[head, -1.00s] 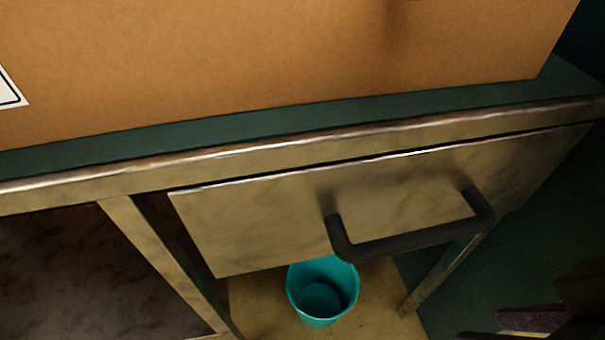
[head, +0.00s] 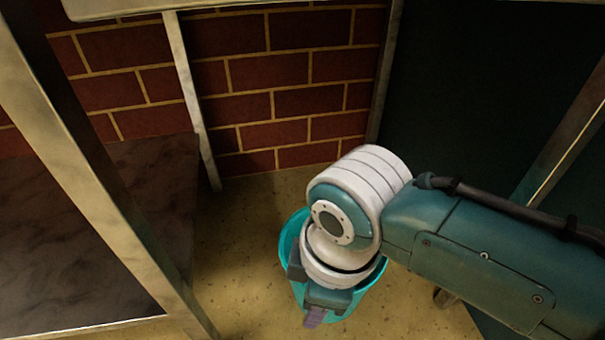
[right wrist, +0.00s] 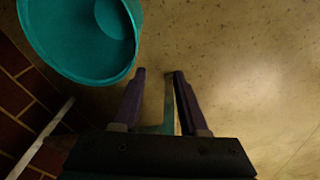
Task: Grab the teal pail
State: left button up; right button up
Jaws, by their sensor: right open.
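The teal pail (head: 288,238) stands on the floor under the table in the head view, largely covered by my right arm and wrist. In the right wrist view the pail (right wrist: 72,50) is at the upper left, with its open mouth and inner bottom showing. My right gripper (right wrist: 157,74) is open, its two dark purple fingers pointing at the floor beside the pail. The pail's rim is just left of the fingers and not between them. In the head view one fingertip shows low in front of the pail. My left gripper is in neither view.
Metal legs (head: 192,95) frame the space, with a brick wall (head: 290,100) behind. A dark brown shelf (head: 80,250) is at left. Speckled floor (head: 235,230) is clear left of the pail.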

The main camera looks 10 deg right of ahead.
jog(key=shift+n+h, duration=0.7)
jog(key=w+d, duration=0.3)
jog(key=shift+w+d+f, duration=0.2)
jog(key=shift+w, duration=0.05)
notch_tip(320, 180, down, 4)
jog(key=b, duration=0.4)
jog(key=shift+w+f, duration=0.1)
jog(key=shift+f, duration=0.05)
jog(key=shift+d+f+b, duration=0.1)
jog(key=shift+f+b, duration=0.6)
jog(key=shift+b, duration=0.2)
notch_tip(320, 180, down, 4)
jog(key=b, duration=0.4)
jog(key=shift+w+d+f+b, duration=0.1)
jog(key=shift+w+f+b, duration=0.05)
jog(key=shift+b, duration=0.25)
grip_shut()
